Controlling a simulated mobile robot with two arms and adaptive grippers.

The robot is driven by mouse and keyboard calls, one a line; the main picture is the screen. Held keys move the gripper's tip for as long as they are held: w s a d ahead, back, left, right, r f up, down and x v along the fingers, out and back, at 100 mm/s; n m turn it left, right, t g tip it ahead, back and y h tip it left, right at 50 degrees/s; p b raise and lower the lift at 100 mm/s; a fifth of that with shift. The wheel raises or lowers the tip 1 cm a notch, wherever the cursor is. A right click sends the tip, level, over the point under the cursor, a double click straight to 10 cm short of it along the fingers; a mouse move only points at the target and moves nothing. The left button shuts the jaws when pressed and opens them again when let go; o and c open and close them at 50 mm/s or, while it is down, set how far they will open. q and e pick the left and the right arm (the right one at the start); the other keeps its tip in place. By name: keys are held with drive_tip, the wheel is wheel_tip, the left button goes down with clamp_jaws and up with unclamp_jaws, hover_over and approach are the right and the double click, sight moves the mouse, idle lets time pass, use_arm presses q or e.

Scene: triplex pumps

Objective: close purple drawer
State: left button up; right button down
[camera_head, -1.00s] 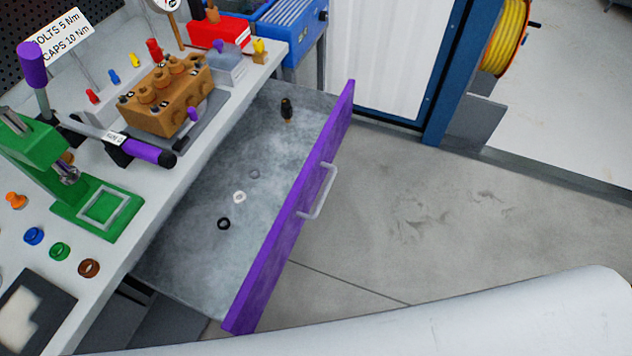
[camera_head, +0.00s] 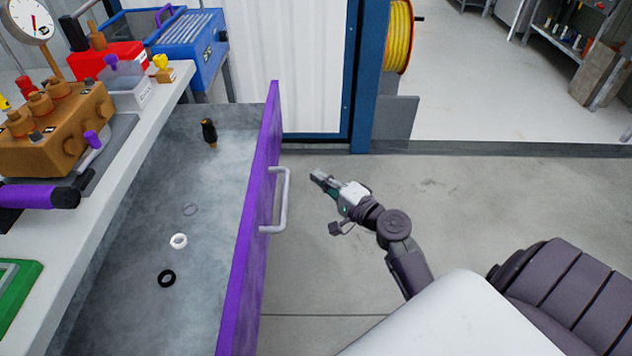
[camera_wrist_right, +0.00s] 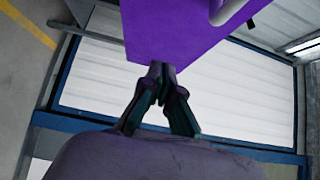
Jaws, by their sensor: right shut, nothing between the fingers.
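The purple drawer (camera_head: 254,225) is pulled out from under the workbench, with its inside showing. Its front carries a pale bar handle (camera_head: 283,203) on the outer side. My right gripper (camera_head: 316,177) is just to the right of the handle in the head view, apart from it there, shut and empty. In the right wrist view, the closed fingertips (camera_wrist_right: 161,68) are near the lower edge of the purple front (camera_wrist_right: 170,30), overlapping it in the picture; I cannot tell whether they touch. Part of the handle (camera_wrist_right: 228,8) shows at the top of that view. My left gripper is not in view.
In the drawer lie a black ring (camera_head: 166,279), a white ring (camera_head: 179,241), a grey ring and a small dark fitting (camera_head: 209,133). The workbench (camera_head: 120,165) holds a brown pump block (camera_head: 58,130) at left.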

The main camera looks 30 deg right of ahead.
approach(274, 158)
drive_tip(key=w+d, duration=0.3)
drive_tip(key=w, duration=0.1)
drive_tip(key=w+a, duration=0.1)
drive_tip(key=w+a+p, duration=0.1)
drive_tip(key=a, duration=0.1)
drive_tip(key=shift+f, duration=0.15)
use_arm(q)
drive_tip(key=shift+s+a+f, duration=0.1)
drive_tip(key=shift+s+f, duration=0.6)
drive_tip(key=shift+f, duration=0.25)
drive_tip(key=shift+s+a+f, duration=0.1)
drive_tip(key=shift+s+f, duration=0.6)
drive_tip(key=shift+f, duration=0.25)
use_arm(e)
drive_tip(key=shift+w+a+f, duration=0.1)
drive_tip(key=shift+w+a, duration=0.1)
drive_tip(key=shift+a, duration=0.25)
